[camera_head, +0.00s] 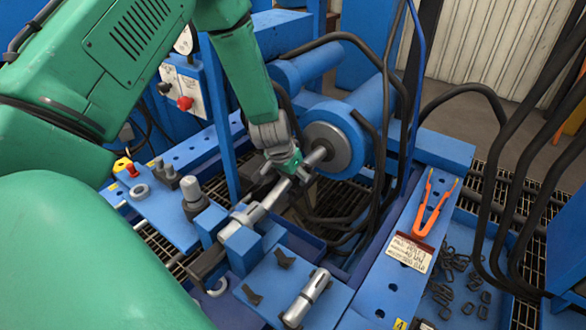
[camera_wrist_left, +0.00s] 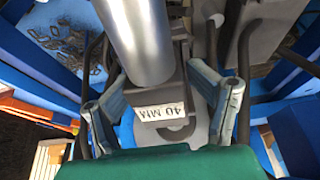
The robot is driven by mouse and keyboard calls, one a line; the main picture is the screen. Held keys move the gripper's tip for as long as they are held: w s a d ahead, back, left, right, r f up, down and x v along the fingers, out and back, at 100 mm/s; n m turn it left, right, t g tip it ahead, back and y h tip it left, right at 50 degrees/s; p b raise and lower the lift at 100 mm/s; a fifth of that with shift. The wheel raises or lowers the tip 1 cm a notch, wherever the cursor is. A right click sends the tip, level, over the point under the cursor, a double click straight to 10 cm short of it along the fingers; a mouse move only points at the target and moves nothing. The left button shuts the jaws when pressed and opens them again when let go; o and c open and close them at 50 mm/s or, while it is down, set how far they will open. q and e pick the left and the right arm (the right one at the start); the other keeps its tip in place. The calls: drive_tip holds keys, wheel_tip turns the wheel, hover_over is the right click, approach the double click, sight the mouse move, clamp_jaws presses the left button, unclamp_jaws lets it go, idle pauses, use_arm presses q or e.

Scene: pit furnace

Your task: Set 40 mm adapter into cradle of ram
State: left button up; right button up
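The 40 mm adapter (camera_wrist_left: 178,122), a grey block with a white "40 MM" label, sits between my left gripper's fingers in the left wrist view. In the head view my left gripper (camera_head: 287,163) is beside the rod (camera_head: 318,157) at the front of the blue ram (camera_head: 335,140). The gripper hides most of the adapter there and the cradle, so I cannot tell whether the adapter rests in it. My right gripper is not in view.
A silver cylinder (camera_head: 306,297) lies on the blue front plate. A long shaft (camera_head: 258,207) runs below my gripper. Black hoses (camera_head: 404,90) loop around the ram. Orange-handled tongs (camera_head: 430,205) and a tag (camera_head: 409,252) lie on the right beam. Loose parts stand on the left plate.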

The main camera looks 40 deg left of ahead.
sight(283, 182)
use_arm(q)
drive_tip(key=shift+s+d+f, duration=0.1)
drive_tip(key=shift+s+f, duration=0.05)
drive_tip(key=shift+s, duration=0.3)
drive_tip(key=v, duration=1.1)
drive_tip(key=shift+w+r, duration=0.25)
drive_tip(key=shift+w, duration=0.05)
drive_tip(key=shift+s+r, duration=0.15)
drive_tip(key=shift+r, duration=0.15)
